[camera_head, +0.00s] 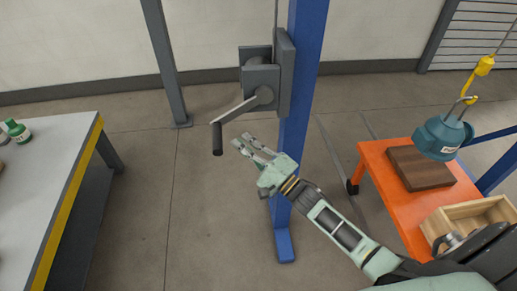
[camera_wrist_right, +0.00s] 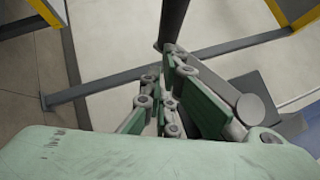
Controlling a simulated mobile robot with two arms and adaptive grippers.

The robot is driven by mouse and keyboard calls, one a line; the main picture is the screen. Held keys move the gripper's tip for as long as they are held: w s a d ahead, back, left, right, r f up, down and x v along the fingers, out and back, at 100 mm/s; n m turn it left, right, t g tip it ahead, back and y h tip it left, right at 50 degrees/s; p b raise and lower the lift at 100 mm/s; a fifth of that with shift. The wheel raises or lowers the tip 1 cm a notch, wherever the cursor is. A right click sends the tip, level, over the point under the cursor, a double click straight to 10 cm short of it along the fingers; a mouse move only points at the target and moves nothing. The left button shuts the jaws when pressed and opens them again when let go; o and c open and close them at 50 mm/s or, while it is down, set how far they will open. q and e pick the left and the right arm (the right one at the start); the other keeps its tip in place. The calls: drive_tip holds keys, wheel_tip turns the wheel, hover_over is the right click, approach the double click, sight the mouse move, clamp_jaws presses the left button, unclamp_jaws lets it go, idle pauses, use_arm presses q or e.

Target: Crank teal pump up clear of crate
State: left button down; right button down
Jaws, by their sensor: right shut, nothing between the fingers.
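The teal pump (camera_head: 443,137) hangs from a yellow hook (camera_head: 484,66) at the upper right, above the orange cart. The open wooden crate (camera_head: 440,224) is on the cart, lower in the picture than the pump. The winch (camera_head: 262,78) is on the blue post, and its crank arm (camera_head: 240,110) slopes down left to a dark upright handle (camera_head: 217,139). My right gripper (camera_head: 240,143) is shut and empty, just right of the handle. In the right wrist view a dark bar, seemingly the handle (camera_wrist_right: 173,22), shows beyond the fingers (camera_wrist_right: 168,62). My left gripper is not in view.
The blue post (camera_head: 299,100) stands close behind my right gripper. A grey-topped table with a yellow edge (camera_head: 68,200) is at the left. A brown block (camera_head: 418,168) lies on the orange cart (camera_head: 385,185). The floor between table and post is clear.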

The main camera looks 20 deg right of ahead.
sight(218, 134)
drive_tip(key=shift+w+a+r, duration=0.2)
drive_tip(key=shift+a+r, duration=0.25)
drive_tip(key=shift+a, duration=0.3)
drive_tip(key=shift+w+a+r+m+t, duration=0.1)
drive_tip(key=shift+a+r+m+t, duration=0.2)
drive_tip(key=shift+m+t, duration=0.15)
drive_tip(key=shift+a+r, duration=0.15)
drive_tip(key=shift+w+a+r+m+t+b, duration=0.2)
drive_tip(key=shift+a+r+m+t+b, duration=0.45)
drive_tip(key=shift+m+b, duration=0.35)
drive_tip(key=a+r+m+h, duration=0.1)
drive_tip(key=r+m+t+b, duration=0.1)
drive_tip(key=r, duration=0.1)
drive_tip(key=a+r+m+t+h, duration=0.1)
drive_tip(key=m, duration=0.1)
drive_tip(key=shift+w+a+r+h, duration=0.3)
drive_tip(key=shift+w+a+r, duration=0.05)
drive_tip(key=shift+r, duration=0.65)
drive_tip(key=shift+a+r, duration=0.15)
